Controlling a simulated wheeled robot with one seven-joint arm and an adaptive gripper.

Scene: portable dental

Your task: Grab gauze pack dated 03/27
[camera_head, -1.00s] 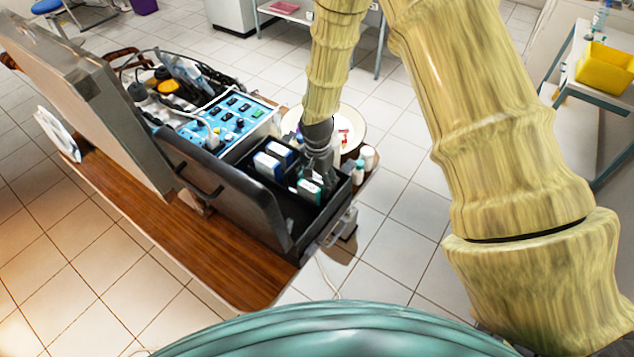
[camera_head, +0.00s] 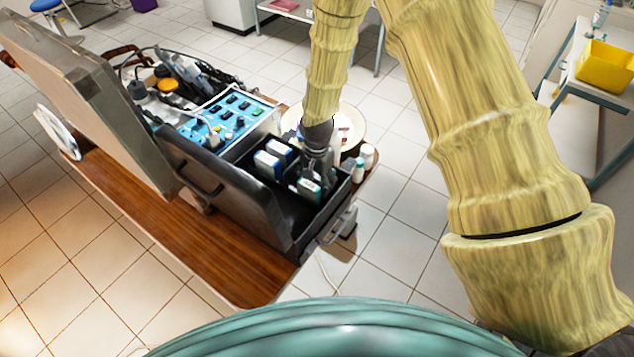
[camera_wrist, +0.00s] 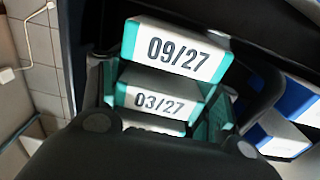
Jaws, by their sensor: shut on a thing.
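The gauze pack dated 03/27 (camera_wrist: 160,100) is white with teal edges and stands in a row of similar packs in the wrist view. The pack marked 09/27 (camera_wrist: 176,50) is just above it in the picture. A third pack (camera_wrist: 150,124) shows partly below it, its date hidden. My gripper (camera_head: 314,172) reaches down into the black case compartment in the head view. In the wrist view its fingers lie on either side of the 03/27 pack, shut on it. In the head view the teal-edged packs (camera_head: 308,189) are partly covered by my gripper.
Blue-and-white boxes (camera_head: 268,163) stand left of my gripper in the same case (camera_head: 240,200). The case walls are close around the gripper. A blue control panel (camera_head: 230,118) is behind left. White bottles (camera_head: 367,155) and a round plate (camera_head: 350,122) are beside the case.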

